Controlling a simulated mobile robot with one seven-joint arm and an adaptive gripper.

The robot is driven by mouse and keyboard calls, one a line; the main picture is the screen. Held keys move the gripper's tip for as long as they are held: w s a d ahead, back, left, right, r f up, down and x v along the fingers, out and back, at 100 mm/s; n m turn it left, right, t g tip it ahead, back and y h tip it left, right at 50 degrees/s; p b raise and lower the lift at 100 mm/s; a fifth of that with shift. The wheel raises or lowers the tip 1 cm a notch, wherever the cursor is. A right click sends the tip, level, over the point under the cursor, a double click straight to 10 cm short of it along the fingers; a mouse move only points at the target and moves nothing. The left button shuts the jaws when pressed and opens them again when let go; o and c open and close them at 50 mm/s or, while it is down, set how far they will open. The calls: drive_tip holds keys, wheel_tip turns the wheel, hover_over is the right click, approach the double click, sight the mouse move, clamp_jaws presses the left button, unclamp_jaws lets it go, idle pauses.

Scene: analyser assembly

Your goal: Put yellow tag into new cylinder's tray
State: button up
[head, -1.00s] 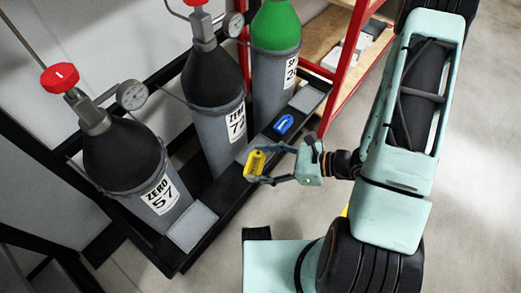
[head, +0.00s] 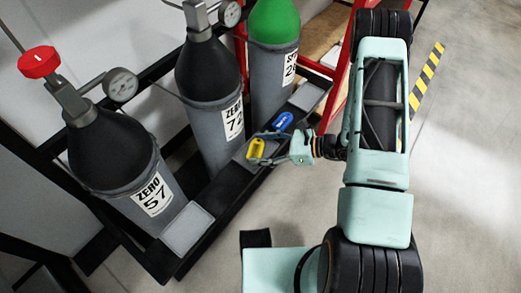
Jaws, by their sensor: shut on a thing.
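My gripper (head: 269,145) is shut on the yellow tag (head: 256,150), which hangs at its left end. The tag is over or close to the middle tray (head: 241,159), in front of the grey cylinder labelled ZERO 72 (head: 211,101); I cannot tell whether it touches. A blue tag (head: 283,122) lies on the rack just right of it. The ZERO 57 cylinder (head: 126,165) has an empty grey tray (head: 187,229) in front. A green-topped cylinder (head: 274,65) stands at the back, with a grey tray (head: 307,97). Which cylinder is new cannot be told.
The black rack (head: 222,193) holds the three cylinders and trays in a diagonal row. Gauges and a red valve knob (head: 39,62) stick up above them. A red-framed shelf (head: 342,95) stands behind at the right. The floor (head: 455,190) at the right is clear.

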drive_tip(key=shift+f, duration=0.15)
drive_tip(key=shift+f, duration=0.15)
drive_tip(key=o, duration=1.1)
drive_tip(key=shift+r, duration=0.25)
drive_tip(key=p+v, duration=0.2)
drive_tip(key=v, duration=1)
drive_tip(key=shift+p, duration=0.4)
